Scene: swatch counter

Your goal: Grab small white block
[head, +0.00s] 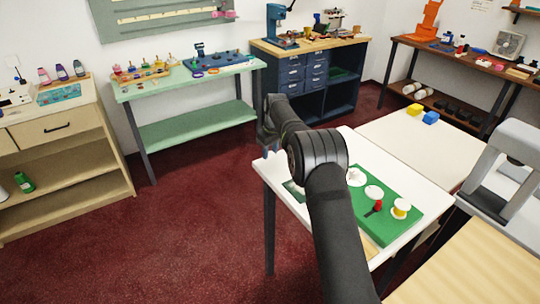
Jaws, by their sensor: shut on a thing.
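My black arm reaches from the bottom of the head view up and left, over the near white table (432,184). My gripper (268,146), at the far end, hangs past the table's left back corner. It is small and mostly hidden behind my wrist. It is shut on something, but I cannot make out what. I cannot pick out a small white block in this view. The green board (392,230) on the table bears round white pieces (374,192), a yellow-and-white round piece (400,208) and a red piece (378,206). My arm covers part of the board.
A green bench (195,128), a dark blue workbench (318,78) and a wooden cabinet (70,185) line the walls. Red floor (180,235) lies open at the left.

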